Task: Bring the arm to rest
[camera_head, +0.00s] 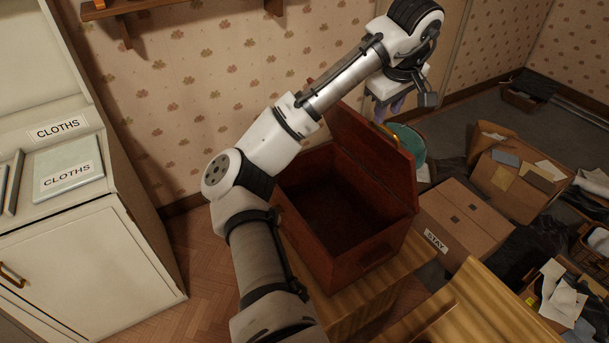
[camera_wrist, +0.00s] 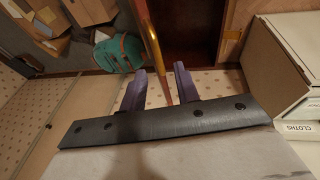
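My gripper (camera_head: 388,106) hangs at the end of my raised arm, behind and above the open lid of a dark red wooden chest (camera_head: 345,262). In the wrist view its two purple fingers (camera_wrist: 159,88) are spread apart with nothing held between them. The lid (camera_head: 375,150) stands raised. Its edge, with a gold strip (camera_wrist: 152,38), shows just past the fingertips in the wrist view; I cannot tell how close it is. The chest's inside looks dark and empty. My arm crosses in front of the chest's left side and hides part of it.
A white cabinet (camera_head: 85,265) with folded cloths stands at left. Cardboard boxes (camera_head: 465,222), papers and black bags crowd the right. Wooden furniture (camera_head: 470,310) is at the front, and a shelf (camera_head: 130,8) hangs on the wall.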

